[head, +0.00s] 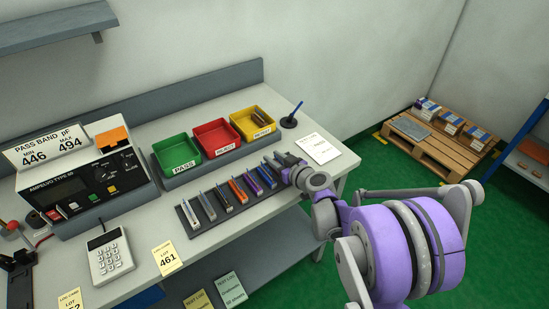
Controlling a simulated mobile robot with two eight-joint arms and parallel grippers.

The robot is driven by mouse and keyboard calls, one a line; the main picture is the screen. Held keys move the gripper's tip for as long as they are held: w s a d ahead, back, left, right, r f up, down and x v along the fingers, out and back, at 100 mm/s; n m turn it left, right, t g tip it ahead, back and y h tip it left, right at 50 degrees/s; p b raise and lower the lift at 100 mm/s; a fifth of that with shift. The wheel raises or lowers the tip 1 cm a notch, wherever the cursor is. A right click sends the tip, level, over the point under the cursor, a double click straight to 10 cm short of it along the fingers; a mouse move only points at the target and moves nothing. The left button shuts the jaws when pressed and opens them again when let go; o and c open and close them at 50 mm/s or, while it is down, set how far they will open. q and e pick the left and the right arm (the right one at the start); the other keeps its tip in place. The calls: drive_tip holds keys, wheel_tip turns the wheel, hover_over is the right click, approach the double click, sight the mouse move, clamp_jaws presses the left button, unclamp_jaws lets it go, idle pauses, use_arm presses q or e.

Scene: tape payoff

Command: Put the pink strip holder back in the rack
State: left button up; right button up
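The dark rack (183,217) lies along the front of the bench, with several strip holders standing in a row in it. Among them are an orange holder (238,190) and a purple holder (253,185). I cannot make out a pink strip holder anywhere in the head view. My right gripper (280,163) is at the rack's right end, close to the last holders. Its fingers are small and partly hidden by its own body, so I cannot tell whether they are open or hold anything. My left gripper is not in view.
Green (178,153), red (214,137) and yellow (254,123) bins stand behind the rack. A white sheet (318,148) lies right of my gripper, near a pen stand (289,122). A tester (85,180) and keypad device (110,256) stand at the left.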

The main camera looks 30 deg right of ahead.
drive_tip(key=shift+r, duration=0.1)
drive_tip(key=shift+s+r, duration=0.15)
drive_tip(key=shift+s, duration=0.1)
drive_tip(key=v, duration=1.1)
drive_tip(key=shift+s+r+p, duration=0.1)
drive_tip(key=shift+s+p, duration=0.15)
drive_tip(key=shift+p, duration=0.05)
drive_tip(key=a, duration=0.2)
drive_tip(key=s+a+f+g+y, duration=0.1)
drive_tip(key=a, duration=0.1)
drive_tip(key=a+g, duration=0.1)
drive_tip(key=a, duration=0.1)
drive_tip(key=shift+s+a+f, duration=0.25)
drive_tip(key=shift+s+f, duration=0.05)
drive_tip(key=s+a+f+g+y, duration=0.1)
drive_tip(key=s+a+f+g, duration=0.25)
drive_tip(key=s+a, duration=0.35)
drive_tip(key=s+a+f+g+h, duration=0.1)
drive_tip(key=s+g, duration=0.1)
drive_tip(key=s, duration=0.3)
drive_tip(key=s+a+f+m+g+h, duration=0.1)
drive_tip(key=s+g+h, duration=0.1)
drive_tip(key=s, duration=0.2)
drive_tip(key=shift+s+a, duration=0.2)
drive_tip(key=shift+s, duration=0.15)
drive_tip(key=shift+r, duration=0.1)
